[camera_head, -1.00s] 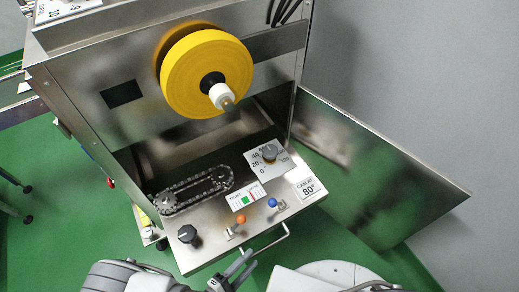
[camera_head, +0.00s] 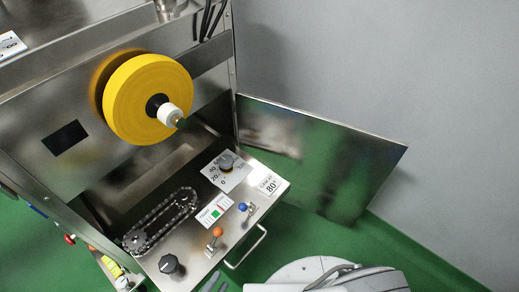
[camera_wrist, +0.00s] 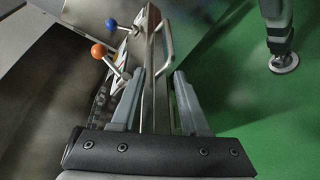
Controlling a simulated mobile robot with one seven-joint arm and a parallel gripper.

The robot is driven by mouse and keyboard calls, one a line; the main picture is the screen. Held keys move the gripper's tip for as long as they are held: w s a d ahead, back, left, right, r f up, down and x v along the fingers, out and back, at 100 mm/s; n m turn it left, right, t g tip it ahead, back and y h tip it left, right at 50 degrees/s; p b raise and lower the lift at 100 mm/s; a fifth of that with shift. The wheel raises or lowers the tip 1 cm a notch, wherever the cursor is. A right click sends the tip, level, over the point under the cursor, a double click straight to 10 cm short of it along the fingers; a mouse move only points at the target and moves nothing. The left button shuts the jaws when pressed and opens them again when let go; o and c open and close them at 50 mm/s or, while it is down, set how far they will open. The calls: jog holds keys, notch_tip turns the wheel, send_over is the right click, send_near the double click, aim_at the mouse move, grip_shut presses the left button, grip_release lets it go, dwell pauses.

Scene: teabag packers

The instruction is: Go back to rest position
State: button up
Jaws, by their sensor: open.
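My gripper (camera_wrist: 158,95) is open and empty in the wrist view, its two grey fingers apart. Beyond the fingers are the edge of the control panel and its metal handle (camera_wrist: 164,40). I cannot tell whether the fingers touch anything. In the head view only a grey tip of my gripper (camera_head: 213,283) shows at the bottom edge, below the panel. The panel (camera_head: 190,240) carries an orange-knobbed lever (camera_head: 218,232) and a blue-knobbed lever (camera_head: 242,207). Both levers also show in the wrist view, orange (camera_wrist: 98,51) and blue (camera_wrist: 111,24).
The steel machine (camera_head: 50,100) holds a yellow roll (camera_head: 140,100) above the panel. A chain drive (camera_head: 160,220) and black knobs sit on the panel. An open metal door (camera_head: 330,160) juts out right.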

jog(key=w+r+m+g+h, duration=0.2)
jog(key=w+r+m+g, duration=0.25)
jog(key=r, duration=0.35)
jog(key=w+r+m+g+h, duration=0.1)
jog(key=w+r+m+g, duration=0.2)
jog(key=w+r, duration=0.3)
jog(key=w+d+r+m+g+y, duration=0.2)
jog(key=w+d+r+g, duration=0.15)
jog(key=r, duration=0.35)
jog(key=w+d+r+m+g+y, duration=0.1)
jog(key=w+d+r+m+g, duration=0.15)
jog(key=d+r, duration=0.4)
jog(key=s+d+r+m+t+y, duration=0.2)
jog(key=d+r+m+t+y, duration=0.15)
jog(key=d+r, duration=0.5)
jog(key=s+d+r+m+t+y, duration=0.2)
jog(key=d+r+m+y, duration=0.15)
jog(key=d+r, duration=0.45)
notch_tip(320, 180, up, 22)
jog(key=p, duration=2)
jog(key=shift+a+h+p, duration=0.3)
jog(key=shift+a+p, duration=0.05)
jog(key=shift+a, duration=0.1)
